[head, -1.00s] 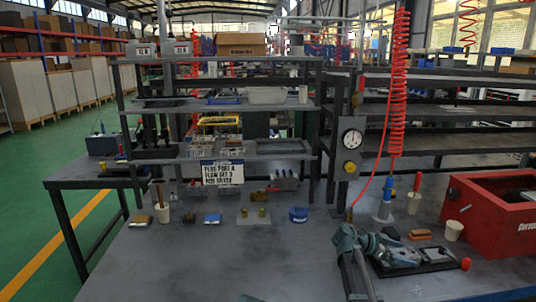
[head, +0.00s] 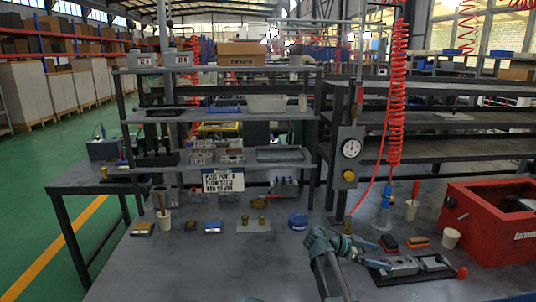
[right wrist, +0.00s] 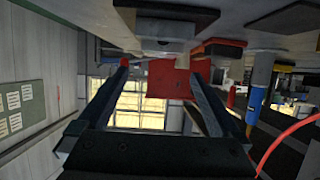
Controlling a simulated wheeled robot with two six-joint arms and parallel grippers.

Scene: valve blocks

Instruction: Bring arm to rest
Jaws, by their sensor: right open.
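My right arm comes up from the bottom of the head view, and its teal wrist is above the table, left of the black plate. In the right wrist view the two dark fingers of my right gripper (right wrist: 158,78) stand wide apart with nothing between them. A grey valve block (head: 402,265) sits on the black plate (head: 385,280), apart from the gripper. The right wrist view is tilted, with a red box (right wrist: 168,85) beyond the fingers. My left gripper is not in view.
A red toolbox (head: 490,225) stands at the right, with a cream cup (head: 450,238) beside it. A gauge post (head: 349,160) and red coiled hose (head: 396,90) rise behind. Small parts, including a blue one (head: 298,221), line the shelf front. The table's front left is clear.

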